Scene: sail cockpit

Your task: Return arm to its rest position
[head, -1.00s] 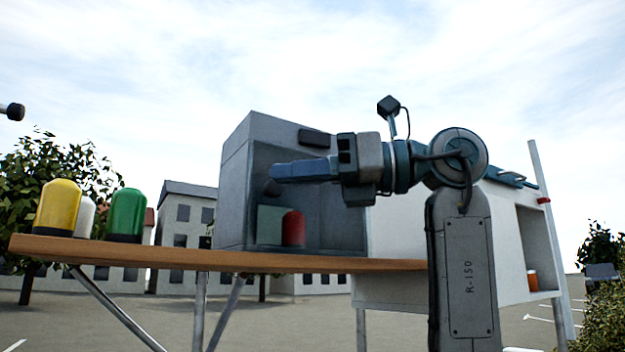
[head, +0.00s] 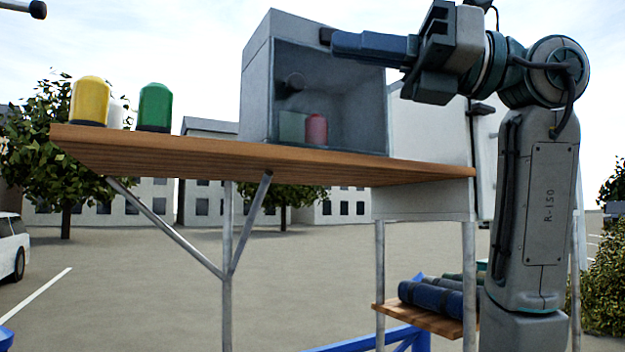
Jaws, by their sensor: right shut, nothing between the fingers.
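My right arm rises on the right side of the head view. Its gripper (head: 345,44) points left, with the blue fingers closed together and nothing between them. The fingertips are near the upper front of a grey box-shaped cabinet (head: 256,85) on the wooden table; I cannot tell whether they touch it. A red container (head: 316,130) shows inside the cabinet behind what looks like a clear front. At the top left corner only a small dark end of a part shows; my left gripper cannot be made out.
A yellow canister (head: 90,102), a white one (head: 116,114) and a green one (head: 155,107) stand at the left of the wooden table (head: 200,160). Dark blue rolls (head: 432,297) lie on a lower shelf (head: 418,319). A white car (head: 13,246) stands far left. Open pavement lies beneath the table.

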